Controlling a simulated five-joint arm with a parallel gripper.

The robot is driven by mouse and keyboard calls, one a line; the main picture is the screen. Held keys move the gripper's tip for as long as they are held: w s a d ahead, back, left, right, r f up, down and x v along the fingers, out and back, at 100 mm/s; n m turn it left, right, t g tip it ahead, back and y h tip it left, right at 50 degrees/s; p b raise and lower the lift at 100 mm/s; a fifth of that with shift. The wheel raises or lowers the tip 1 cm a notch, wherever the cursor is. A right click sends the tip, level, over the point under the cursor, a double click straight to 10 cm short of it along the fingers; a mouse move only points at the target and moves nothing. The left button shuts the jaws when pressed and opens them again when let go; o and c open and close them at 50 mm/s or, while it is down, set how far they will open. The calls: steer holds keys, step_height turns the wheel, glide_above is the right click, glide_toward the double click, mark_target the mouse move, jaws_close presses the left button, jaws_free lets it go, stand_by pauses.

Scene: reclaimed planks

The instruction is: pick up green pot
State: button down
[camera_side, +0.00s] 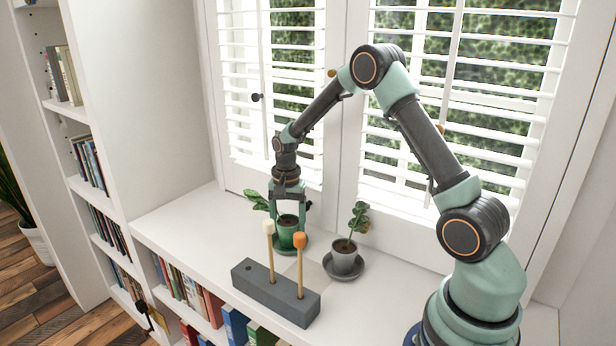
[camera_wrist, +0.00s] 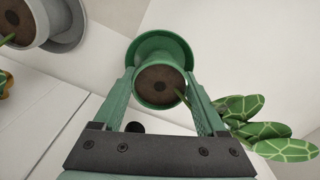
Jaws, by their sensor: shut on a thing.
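The green pot (camera_side: 286,234) holds dark soil and a leafy plant, and is on the white sill below the window. A green saucer (camera_side: 290,246) is under it. My gripper (camera_side: 289,222) reaches down from above with its fingers on either side of the pot. In the wrist view, the green pot (camera_wrist: 160,85) sits between the two fingers of my gripper (camera_wrist: 160,95), with the plant's leaves out to the right. My gripper is shut on the pot. I cannot tell whether the pot is clear of its saucer.
A grey pot (camera_side: 344,258) with a plant stands on a grey saucer to the right. A dark grey block (camera_side: 275,294) with two upright sticks, one white-tipped and one orange-tipped, stands in front. Window blinds (camera_side: 270,100) are behind. The left of the sill is clear.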

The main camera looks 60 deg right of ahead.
step_height(320, 180, up, 22)
steer(key=shift+r, duration=0.15)
stand_by(0.8)
steer(key=n, duration=0.3)
glide_toward(286, 221)
steer(key=shift+n, duration=0.8)
steer(key=f, duration=0.5)
steer(key=s+f, duration=0.1)
steer(key=f, duration=0.1)
steer(key=shift+a+f, duration=0.15)
steer(key=shift+f, duration=1.6)
jaws_free()
